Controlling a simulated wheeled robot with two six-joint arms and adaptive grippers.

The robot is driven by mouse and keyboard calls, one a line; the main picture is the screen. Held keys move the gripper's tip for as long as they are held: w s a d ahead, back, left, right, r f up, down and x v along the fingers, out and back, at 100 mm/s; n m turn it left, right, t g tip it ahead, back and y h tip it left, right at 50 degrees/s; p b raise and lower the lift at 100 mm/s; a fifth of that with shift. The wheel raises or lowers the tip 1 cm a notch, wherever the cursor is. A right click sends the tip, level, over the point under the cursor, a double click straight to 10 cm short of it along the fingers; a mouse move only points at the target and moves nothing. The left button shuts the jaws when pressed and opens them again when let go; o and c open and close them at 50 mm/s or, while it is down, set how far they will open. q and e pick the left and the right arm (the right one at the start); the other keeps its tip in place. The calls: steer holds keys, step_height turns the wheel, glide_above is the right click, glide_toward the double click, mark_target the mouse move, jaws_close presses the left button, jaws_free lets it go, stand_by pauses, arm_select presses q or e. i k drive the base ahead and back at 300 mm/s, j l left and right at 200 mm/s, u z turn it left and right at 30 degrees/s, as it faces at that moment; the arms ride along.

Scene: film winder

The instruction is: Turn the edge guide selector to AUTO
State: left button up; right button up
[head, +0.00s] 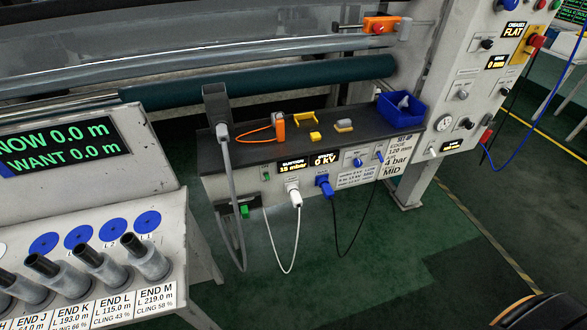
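I cannot pick out the edge guide selector for certain, as most small labels are unreadable. The right-hand machine panel (478,75) carries a black knob (487,44), a light round knob (462,94) and a dark knob (467,124), beside a round gauge (443,122). The bench front has a blue knob (359,162) right of the 0 kV display (324,160). A set-up card (399,152) there reads EDGE 120 mm, 4 bar and MID. Neither of my grippers is in view.
The bench (365,122) holds a blue bin (401,108), an orange tool (280,127) and yellow pieces. White and blue plugs with cables hang from its front.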

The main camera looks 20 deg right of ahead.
mark_target(505, 92)
steer(key=z, duration=1.85)
steer(key=i+l+u, duration=0.15)
steer(key=i, duration=0.35)
steer(key=i+l+u, duration=0.1)
steer(key=i, duration=0.4)
steer(key=i+l+u, duration=0.15)
steer(key=i, duration=0.35)
steer(key=i+l+u, duration=0.1)
steer(key=i+l, duration=0.25)
steer(key=i, duration=0.15)
steer(key=i+l+u, duration=0.15)
steer(key=i+l, duration=0.15)
steer(key=i, duration=0.15)
